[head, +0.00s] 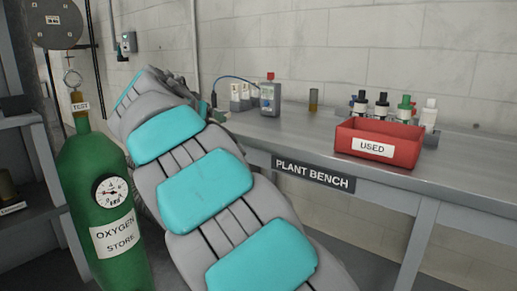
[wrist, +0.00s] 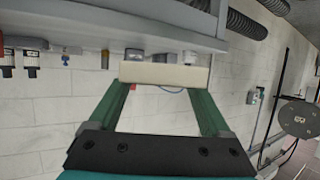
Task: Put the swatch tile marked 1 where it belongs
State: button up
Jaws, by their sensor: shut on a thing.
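In the wrist view my gripper (wrist: 163,84) has two green fingers closed on the ends of a flat cream piece (wrist: 165,74). The piece lies crosswise between the fingertips, seen nearly edge-on. No number shows on it, so I cannot confirm that it is swatch tile 1. In the head view my arm runs up to the back left and hides most of the gripper and the held piece. No other swatch tile is clearly visible.
The plant bench (head: 465,180) carries a red USED bin (head: 407,151), several dropper bottles, an amber vial (head: 313,99) and a blue-grey meter (head: 270,99). A green oxygen cylinder (head: 85,168) stands left of my arm. Bench space between vial and meter is clear.

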jog(key=a+f+n+y, duration=0.3)
jog(key=a+f, duration=0.2)
jog(key=f, duration=0.7)
jog(key=a+f+n+y, duration=0.3)
jog(key=a+f, duration=0.3)
jog(key=f, duration=0.6)
jog(key=d+f+m, duration=0.1)
jog(key=d+f, duration=0.3)
jog(key=f, duration=0.8)
jog(key=s+d+f+m+h, duration=0.2)
jog(key=d+m+h, duration=0.1)
jog(key=d, duration=0.9)
jog(key=s+d+f+m+g+h, duration=0.1)
jog(key=s+d+f+m+h, duration=0.15)
jog(key=d, duration=0.85)
jog(key=s+d+f+m+h, duration=0.1)
jog(key=d+m+h, duration=0.25)
jog(key=d, duration=0.85)
notch_tip(320, 180, up, 14)
jog(key=w+n+y, duration=0.1)
jog(key=w+n, duration=0.1)
jog(key=n, duration=0.1)
jog(key=shift+d+r+t+y, duration=0.25)
jog(key=shift+d+t+y, duration=0.05)
jog(key=shift+t+y, duration=0.1)
jog(key=shift+f, duration=0.1)
